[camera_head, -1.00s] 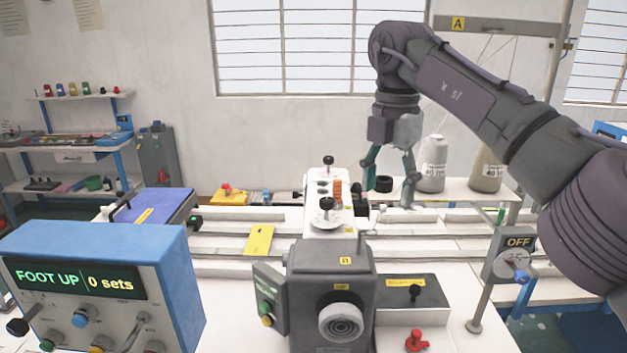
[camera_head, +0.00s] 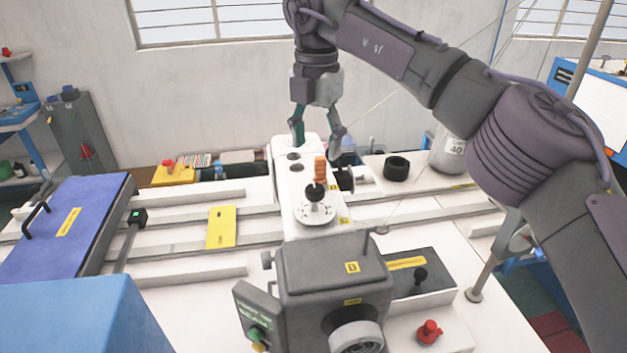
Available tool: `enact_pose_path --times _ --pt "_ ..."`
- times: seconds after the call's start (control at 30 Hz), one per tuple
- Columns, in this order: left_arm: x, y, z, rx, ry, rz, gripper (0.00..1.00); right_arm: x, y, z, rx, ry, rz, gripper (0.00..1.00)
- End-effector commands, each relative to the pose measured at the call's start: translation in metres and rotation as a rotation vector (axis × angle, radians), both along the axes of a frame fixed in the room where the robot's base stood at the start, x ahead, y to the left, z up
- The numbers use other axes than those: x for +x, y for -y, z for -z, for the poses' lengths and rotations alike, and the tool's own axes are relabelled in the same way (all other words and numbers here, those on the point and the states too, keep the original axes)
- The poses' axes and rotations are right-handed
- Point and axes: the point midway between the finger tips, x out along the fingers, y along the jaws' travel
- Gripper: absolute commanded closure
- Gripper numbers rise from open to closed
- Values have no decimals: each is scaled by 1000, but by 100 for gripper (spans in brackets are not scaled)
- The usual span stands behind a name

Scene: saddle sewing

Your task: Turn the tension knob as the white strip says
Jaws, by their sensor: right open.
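The white sewing machine arm (camera_head: 290,185) runs away from me in the middle. On its near top is a pale round dial (camera_head: 314,213) with a black ball-topped knob (camera_head: 315,192). I cannot tell for sure whether this is the tension knob, and I cannot make out a white strip with readable writing. My right gripper (camera_head: 317,141) points down, open, with its green-grey fingers apart at the far end of the machine arm. I see nothing between the fingers. My left gripper is not in view.
An orange spool-like piece (camera_head: 320,169) stands just behind the dial. A blue box (camera_head: 85,315) fills the lower left. A yellow card (camera_head: 221,227) lies on the left.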

Motion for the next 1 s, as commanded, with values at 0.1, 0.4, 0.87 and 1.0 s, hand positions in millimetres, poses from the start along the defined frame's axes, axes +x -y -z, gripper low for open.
enact_pose_path --times 0.1,0.4,0.87,1.0 --pt "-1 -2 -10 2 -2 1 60 0 1 25 -2 -4 -2 36" --pt "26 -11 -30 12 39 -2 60 0 0 77 -1 -2 0 36" --pt "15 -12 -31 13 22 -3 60 0 0 94 0 0 0 36" --pt "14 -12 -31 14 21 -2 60 0 0 94 0 0 0 56"
